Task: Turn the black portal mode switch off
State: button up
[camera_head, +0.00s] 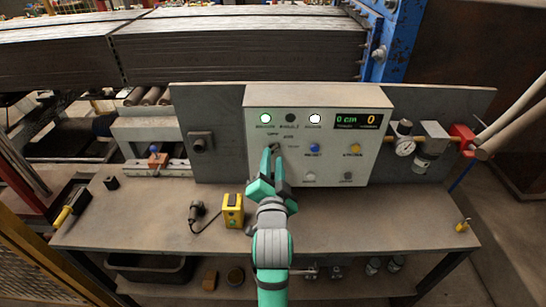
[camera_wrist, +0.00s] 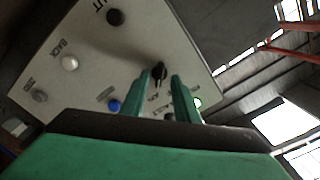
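A black rotary switch (camera_wrist: 160,72) sits on the pale control panel (camera_wrist: 100,62), in the gap between my gripper's two teal fingers. Its label is too small to read surely. My gripper (camera_wrist: 161,80) is open, with a finger on either side of the switch; I cannot tell whether either finger touches it. In the head view, my gripper (camera_head: 273,152) reaches up to the left part of the control panel (camera_head: 300,100), and its fingers largely hide the switch there.
Above the switch are lit lamps (camera_head: 265,118) and a dark display (camera_head: 361,121). To its right are a blue button (camera_head: 314,148) and a yellow button (camera_head: 355,148). A yellow box (camera_head: 232,210) with a corded plug stands on the bench (camera_head: 150,225). A gauge (camera_head: 404,147) is at right.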

jog(key=shift+w, duration=1.05)
grip_shut()
jog(key=shift+n, duration=0.3)
jog(key=n, duration=0.3)
jog(key=shift+d, duration=0.15)
jog(key=n, duration=0.5)
jog(key=shift+n, duration=0.3)
